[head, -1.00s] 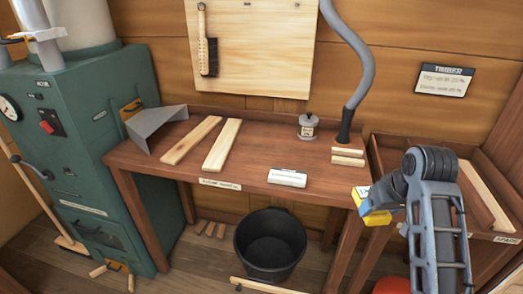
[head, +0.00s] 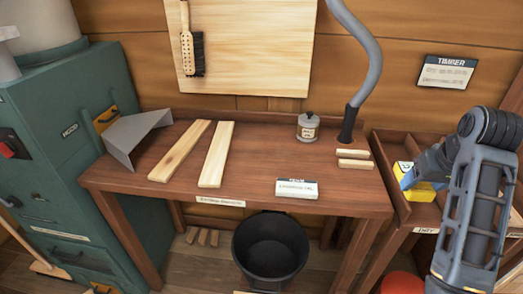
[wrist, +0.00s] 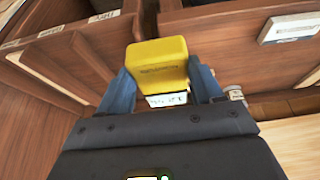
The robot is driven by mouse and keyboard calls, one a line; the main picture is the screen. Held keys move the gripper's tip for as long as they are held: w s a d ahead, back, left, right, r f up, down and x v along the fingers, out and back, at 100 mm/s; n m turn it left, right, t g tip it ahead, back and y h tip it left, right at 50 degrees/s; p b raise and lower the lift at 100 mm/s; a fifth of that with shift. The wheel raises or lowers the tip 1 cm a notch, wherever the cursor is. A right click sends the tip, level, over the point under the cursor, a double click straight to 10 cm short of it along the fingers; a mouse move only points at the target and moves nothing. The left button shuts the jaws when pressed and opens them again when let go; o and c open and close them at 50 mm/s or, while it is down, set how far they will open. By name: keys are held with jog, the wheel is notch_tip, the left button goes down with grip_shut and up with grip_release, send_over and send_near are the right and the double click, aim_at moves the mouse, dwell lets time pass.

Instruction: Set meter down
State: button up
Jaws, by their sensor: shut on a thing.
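The meter (head: 402,171) is a small yellow block with a pale face. My gripper (head: 420,178) is shut on it, at the left part of the divided wooden tray (head: 388,178), right of the bench. In the wrist view the yellow meter (wrist: 158,60) sits between the two blue-grey fingers of my gripper (wrist: 165,88), with a small lit white display below its yellow part. Wooden tray walls lie beyond it. I cannot tell whether the meter touches the tray.
The bench (head: 245,172) holds two long boards (head: 216,155), two short wood pieces (head: 353,158), a lidded jar (head: 308,127), a white card (head: 297,188) and a grey hose (head: 350,110). A black bucket (head: 270,248) stands below.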

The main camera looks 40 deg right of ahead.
jog(key=shift+w, duration=0.5)
jog(key=w+f, duration=0.2)
jog(key=w, duration=0.2)
jog(key=w+f, duration=0.2)
jog(key=w, duration=0.1)
jog(key=w+f, duration=0.3)
jog(key=w, duration=0.1)
jog(key=shift+w+d, duration=0.25)
jog(key=shift+w, duration=0.05)
jog(key=shift+f+p, duration=0.4)
jog(key=shift+f, duration=1.6)
jog(key=shift+f, duration=0.1)
jog(key=o, duration=1.2)
jog(key=shift+c, duration=0.2)
